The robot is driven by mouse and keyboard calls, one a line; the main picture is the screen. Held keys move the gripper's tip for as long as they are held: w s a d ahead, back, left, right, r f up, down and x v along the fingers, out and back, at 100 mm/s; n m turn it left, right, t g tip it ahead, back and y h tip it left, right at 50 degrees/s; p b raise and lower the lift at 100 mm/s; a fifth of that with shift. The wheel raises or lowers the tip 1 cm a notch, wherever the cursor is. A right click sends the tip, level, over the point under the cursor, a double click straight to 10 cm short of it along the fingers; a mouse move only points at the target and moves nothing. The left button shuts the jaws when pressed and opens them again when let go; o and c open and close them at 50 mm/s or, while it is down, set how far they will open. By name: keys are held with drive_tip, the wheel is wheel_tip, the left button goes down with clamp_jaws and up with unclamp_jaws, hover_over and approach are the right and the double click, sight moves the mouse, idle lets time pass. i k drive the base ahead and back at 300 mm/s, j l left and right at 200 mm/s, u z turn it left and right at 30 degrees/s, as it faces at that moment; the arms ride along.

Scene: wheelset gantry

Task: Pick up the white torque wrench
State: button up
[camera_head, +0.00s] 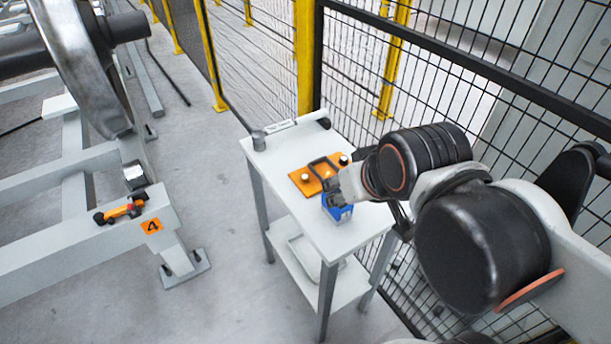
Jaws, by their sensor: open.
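The white torque wrench (289,128) lies along the far end of the white table top, with a grey head at its left and a dark handle at its right. My gripper (324,181) is over the middle of the table, on the near side of the wrench and apart from it. Its dark fingers are open, above or beside an orange plate and a blue box. The small view does not show whether they touch either.
The orange plate (306,184) with pale knobs and the blue box (338,212) are on the white table (352,240). A black mesh fence (440,40) stands close behind. At left are a wheelset (80,60) and a grey frame with an orange tool (124,211) on it.

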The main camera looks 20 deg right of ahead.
sight(258, 136)
drive_tip(key=i+j+z, duration=0.1)
drive_tip(key=j, duration=0.55)
drive_tip(key=i+j, duration=0.1)
drive_tip(key=j, duration=0.5)
drive_tip(key=i+j+z, duration=0.15)
drive_tip(key=j, duration=0.5)
drive_tip(key=i+j+z, duration=0.15)
drive_tip(key=i, duration=0.2)
drive_tip(key=i+j+z, duration=0.1)
drive_tip(key=i, duration=0.2)
drive_tip(key=i+l, duration=0.2)
drive_tip(key=i, duration=0.15)
